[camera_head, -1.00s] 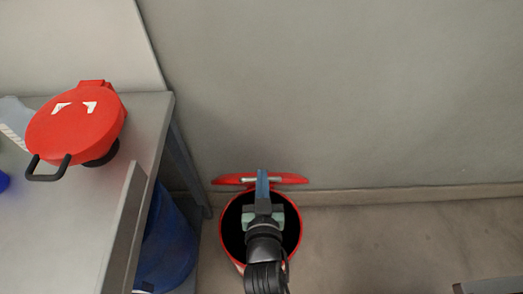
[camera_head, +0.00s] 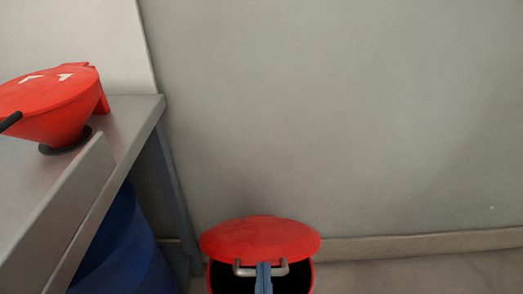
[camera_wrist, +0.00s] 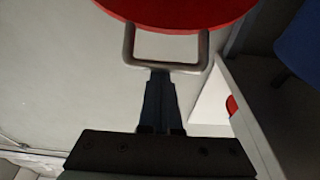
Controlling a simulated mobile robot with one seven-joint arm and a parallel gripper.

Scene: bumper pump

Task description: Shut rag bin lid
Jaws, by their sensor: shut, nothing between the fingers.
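The rag bin (camera_head: 211,281) is a red round bin with a dark inside, on the floor by the wall. Its red lid (camera_head: 260,238) is tilted partway over the opening, which still shows dark below the lid's front edge. A grey handle (camera_head: 245,270) is on the lid's near edge. My gripper (camera_head: 264,268) is shut and empty, with its fingertips at the handle. In the wrist view the lid (camera_wrist: 180,12) is at the top, and the shut fingers (camera_wrist: 161,76) overlap the handle's bar (camera_wrist: 165,67). I cannot tell whether they press on it.
A grey metal table (camera_head: 140,118) stands at left, bearing a red funnel-shaped vessel (camera_head: 52,102) with a lid and black handle. A blue drum (camera_head: 118,245) stands under the table. The wall (camera_head: 340,120) rises behind the bin. The floor (camera_head: 430,275) at right looks clear.

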